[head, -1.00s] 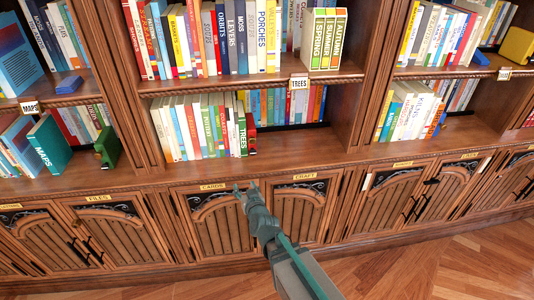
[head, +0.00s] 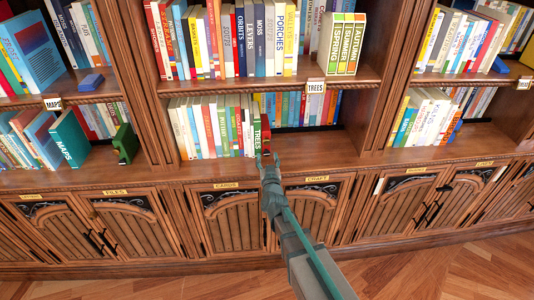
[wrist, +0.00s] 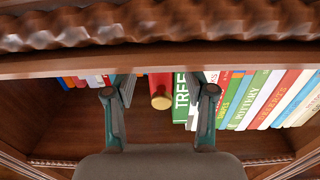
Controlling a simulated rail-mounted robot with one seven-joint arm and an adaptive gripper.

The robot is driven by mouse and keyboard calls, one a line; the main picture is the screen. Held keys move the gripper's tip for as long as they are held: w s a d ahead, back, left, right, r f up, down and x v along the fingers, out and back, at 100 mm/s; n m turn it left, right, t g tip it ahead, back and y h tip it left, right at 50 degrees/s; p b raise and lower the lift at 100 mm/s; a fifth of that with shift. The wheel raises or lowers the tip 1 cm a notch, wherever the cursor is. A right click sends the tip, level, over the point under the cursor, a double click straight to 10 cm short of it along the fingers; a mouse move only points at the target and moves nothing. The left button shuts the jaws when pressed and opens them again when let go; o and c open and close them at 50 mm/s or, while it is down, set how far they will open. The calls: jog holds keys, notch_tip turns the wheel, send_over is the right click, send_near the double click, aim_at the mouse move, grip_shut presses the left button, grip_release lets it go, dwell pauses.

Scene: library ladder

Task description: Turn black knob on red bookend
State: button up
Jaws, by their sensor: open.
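The red bookend (head: 266,135) stands on the lower middle shelf, at the right end of a book row, beside the green TREES book (head: 256,138). In the wrist view the bookend (wrist: 160,82) is seen between my fingers, with a round yellowish face at its near end. I cannot make out a black knob there. My gripper (wrist: 160,92) is open, one finger on each side of the bookend, with visible gaps. The head view shows my gripper (head: 267,160) at the shelf front by the bookend, partly hiding it.
The TREES book (wrist: 181,98) is close beside one finger in the wrist view. A shelf edge (wrist: 160,62) crosses in front of the books. The shelf to the right of the bookend (head: 310,143) is bare. A green bookend (head: 125,143) stands in the left bay.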

aim_at(266, 152)
jog(key=shift+w+a, duration=0.2)
jog(key=shift+w, duration=1)
jog(key=shift+c, duration=0.2)
grip_shut()
